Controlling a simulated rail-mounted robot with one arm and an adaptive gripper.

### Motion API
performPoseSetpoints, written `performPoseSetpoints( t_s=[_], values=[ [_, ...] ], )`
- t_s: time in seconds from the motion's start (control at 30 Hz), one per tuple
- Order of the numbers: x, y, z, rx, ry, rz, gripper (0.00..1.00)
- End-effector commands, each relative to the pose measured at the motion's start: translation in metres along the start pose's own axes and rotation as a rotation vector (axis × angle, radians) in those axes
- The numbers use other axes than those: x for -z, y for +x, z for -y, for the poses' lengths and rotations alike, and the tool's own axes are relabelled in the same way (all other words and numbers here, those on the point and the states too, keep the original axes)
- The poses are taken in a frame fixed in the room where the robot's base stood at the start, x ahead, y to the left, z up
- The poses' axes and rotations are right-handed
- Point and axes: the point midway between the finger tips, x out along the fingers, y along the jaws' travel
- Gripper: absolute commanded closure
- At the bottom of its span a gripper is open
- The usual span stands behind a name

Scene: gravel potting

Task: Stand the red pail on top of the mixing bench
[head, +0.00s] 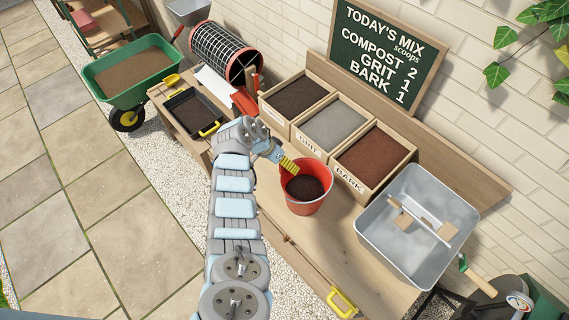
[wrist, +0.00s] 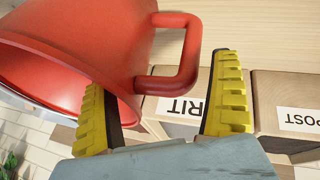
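The red pail (head: 305,201) stands upright on the mixing bench (head: 262,222), in front of the grit and bark bins, with dark material inside. In the wrist view the pail (wrist: 85,40) fills the upper left and its side handle (wrist: 187,62) points toward my gripper. My gripper (head: 289,164) is at the pail's left side in the head view. Its yellow fingers (wrist: 162,75) are spread wide, with the handle in the gap between them. Neither finger clearly presses on the handle. Part of the pail's rim is hidden behind my fingers in the head view.
Bins of compost (head: 297,96), grit (head: 334,124) and bark (head: 374,158) stand behind the pail. A metal tub (head: 385,246) is at the right. A black tray (head: 190,112) and red scoop (head: 244,102) lie left. Bench top is clear in front of the pail.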

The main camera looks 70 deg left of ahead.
Motion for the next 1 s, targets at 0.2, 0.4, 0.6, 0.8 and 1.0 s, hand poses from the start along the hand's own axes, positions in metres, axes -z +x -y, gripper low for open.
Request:
performPoseSetpoints(
  t_s=[0.2, 0.4, 0.6, 0.8, 1.0],
  values=[
    [0.0, -0.001, 0.0, 0.0, 0.0, 0.0, 0.07],
    [0.0, -0.012, 0.002, 0.002, -0.001, -0.002, 0.07],
    [0.0, -0.033, 0.0, 0.002, 0.002, 0.0, 0.07],
    [-0.001, -0.062, 0.001, 0.003, 0.001, 0.001, 0.07],
    [0.0, -0.095, 0.001, 0.001, 0.002, 0.0, 0.07]
  ],
)
